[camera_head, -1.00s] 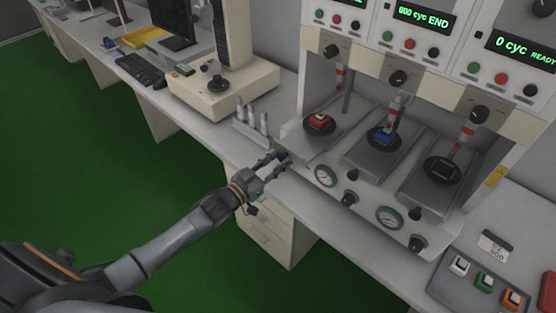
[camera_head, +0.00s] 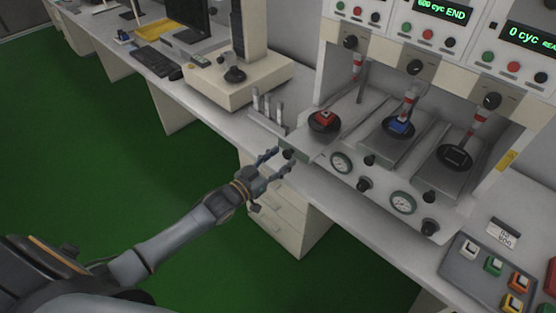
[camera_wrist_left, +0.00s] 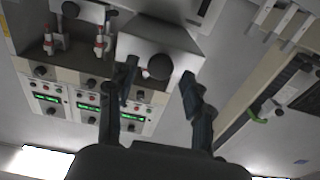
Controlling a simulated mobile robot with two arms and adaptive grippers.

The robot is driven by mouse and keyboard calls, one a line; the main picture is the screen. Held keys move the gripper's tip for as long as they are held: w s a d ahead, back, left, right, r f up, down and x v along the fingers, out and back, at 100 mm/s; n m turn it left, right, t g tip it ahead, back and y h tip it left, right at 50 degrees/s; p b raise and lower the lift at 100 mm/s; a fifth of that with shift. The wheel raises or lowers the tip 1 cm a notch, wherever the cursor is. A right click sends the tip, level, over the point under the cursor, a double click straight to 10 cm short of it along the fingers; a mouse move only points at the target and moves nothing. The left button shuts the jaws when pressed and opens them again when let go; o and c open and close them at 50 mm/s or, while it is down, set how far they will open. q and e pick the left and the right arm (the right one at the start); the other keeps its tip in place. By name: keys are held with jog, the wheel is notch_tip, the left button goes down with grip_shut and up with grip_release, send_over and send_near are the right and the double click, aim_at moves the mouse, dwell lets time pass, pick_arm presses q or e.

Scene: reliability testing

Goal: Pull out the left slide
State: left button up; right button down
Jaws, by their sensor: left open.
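The left slide (camera_head: 311,141) is a grey plate carrying a red button part (camera_head: 325,119) on a black round holder. It sticks out toward the front, and its red part sits well forward of the red-and-white plunger (camera_head: 357,68) behind it. My left gripper (camera_head: 283,159) is open at the slide's front end. In the left wrist view, the slide's front block (camera_wrist_left: 160,38) with its dark round knob (camera_wrist_left: 160,67) shows beyond and between the spread fingers of the left gripper (camera_wrist_left: 158,80). I cannot tell whether a finger touches the knob. My right gripper is not in view.
The middle slide (camera_head: 384,142) with a blue part and the right slide (camera_head: 430,178) sit to the right. Gauges (camera_head: 341,162) and knobs line the front panel. Metal pins (camera_head: 268,108) stand left of the slide. A button box (camera_head: 490,272) lies at lower right.

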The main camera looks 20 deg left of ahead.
pick_arm(q)
jog(key=shift+s+a+f, duration=0.1)
jog(key=shift+s+a, duration=0.05)
jog(key=shift+s, duration=0.3)
jog(key=v, duration=1.1)
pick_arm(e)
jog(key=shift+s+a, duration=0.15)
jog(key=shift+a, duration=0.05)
